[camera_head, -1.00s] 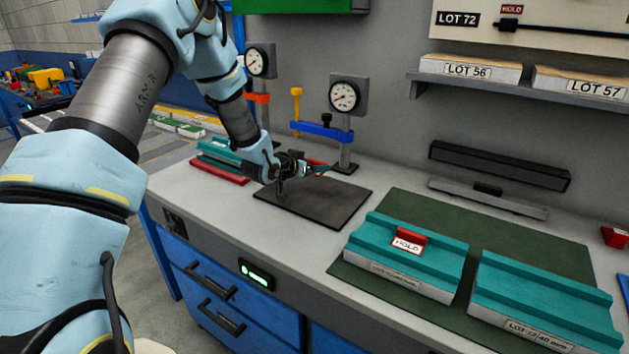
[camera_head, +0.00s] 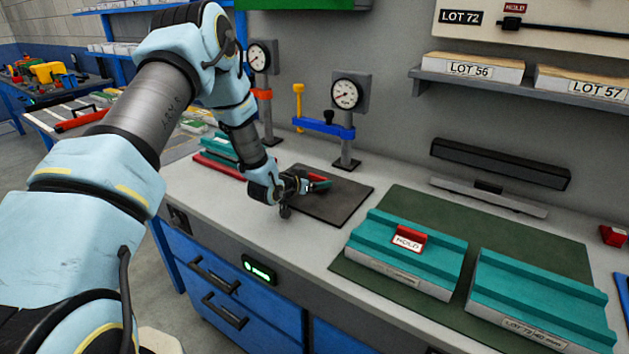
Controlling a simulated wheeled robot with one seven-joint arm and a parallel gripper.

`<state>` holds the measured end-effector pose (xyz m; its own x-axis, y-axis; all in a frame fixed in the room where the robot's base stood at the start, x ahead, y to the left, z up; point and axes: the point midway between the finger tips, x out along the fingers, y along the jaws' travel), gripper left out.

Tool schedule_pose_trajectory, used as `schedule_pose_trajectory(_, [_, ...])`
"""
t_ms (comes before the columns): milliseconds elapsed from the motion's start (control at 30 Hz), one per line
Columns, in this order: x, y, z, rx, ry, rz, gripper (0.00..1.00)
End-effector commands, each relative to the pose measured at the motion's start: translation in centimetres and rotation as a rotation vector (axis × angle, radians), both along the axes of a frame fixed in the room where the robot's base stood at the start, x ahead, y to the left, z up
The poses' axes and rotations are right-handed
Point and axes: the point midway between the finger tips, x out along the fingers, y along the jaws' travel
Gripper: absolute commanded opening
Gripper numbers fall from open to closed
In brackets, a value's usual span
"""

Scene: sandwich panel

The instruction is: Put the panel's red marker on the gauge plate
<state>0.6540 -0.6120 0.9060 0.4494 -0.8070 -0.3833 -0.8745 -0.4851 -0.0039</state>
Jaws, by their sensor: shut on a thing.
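My gripper (camera_head: 309,186) is over the left part of the dark flat plate (camera_head: 345,205) below the dial gauge (camera_head: 345,92). I cannot tell whether the piece touches the plate. A red marker labelled HOLD (camera_head: 409,239) sits on the left teal-topped panel (camera_head: 375,268) on the green mat. The right teal-topped panel (camera_head: 540,309) has no marker on it.
Teal and red pieces (camera_head: 218,162) lie left of my gripper. A blue clamp arm (camera_head: 322,127) reaches from the gauge stand behind the plate. A black bar (camera_head: 500,163) is on the wall. A red block (camera_head: 613,236) is at the right edge. The plate's right part is clear.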

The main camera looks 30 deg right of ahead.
Motion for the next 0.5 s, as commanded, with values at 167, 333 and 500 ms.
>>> schedule_pose_trajectory(167, [0.01,0.00,-0.59,0.000,0.000,0.000,0.31])
schedule_pose_trajectory(333, [0.01,0.01,-0.96,0.000,0.000,0.000,0.31])
schedule_pose_trajectory(500, [0.01,0.02,-0.86,0.000,0.000,0.000,0.93])
